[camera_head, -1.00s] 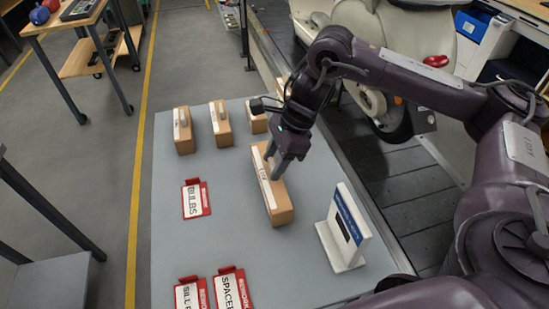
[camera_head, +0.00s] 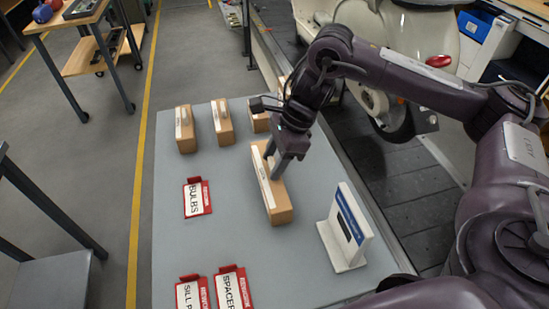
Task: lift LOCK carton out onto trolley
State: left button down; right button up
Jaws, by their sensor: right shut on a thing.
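A long brown carton (camera_head: 278,205) with a white label strip lies on the grey tabletop (camera_head: 240,250); the lettering on its label is too small to read surely. My right gripper (camera_head: 274,168) is shut on this carton near its far end, fingers pointing down. I cannot tell whether the carton is touching the tabletop or slightly raised. My left gripper is not in view. A grey flat surface (camera_head: 50,283) on dark legs stands at the lower left; I cannot tell whether it is the trolley.
Smaller cartons (camera_head: 185,130) (camera_head: 222,122) stand along the far edge, one partly behind my arm. Red-and-white signs, including BULBS (camera_head: 197,198) and SPACER (camera_head: 232,288), lie on the tabletop. A white stand (camera_head: 343,230) is right of the carton. The slat conveyor (camera_head: 400,185) carries a cream scooter (camera_head: 400,40).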

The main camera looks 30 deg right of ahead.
jog(key=shift+f+b, duration=0.45)
jog(key=shift+f, duration=0.1)
jog(key=o, duration=1.3)
jog(key=shift+o, duration=0.2)
jog(key=shift+r, duration=0.15)
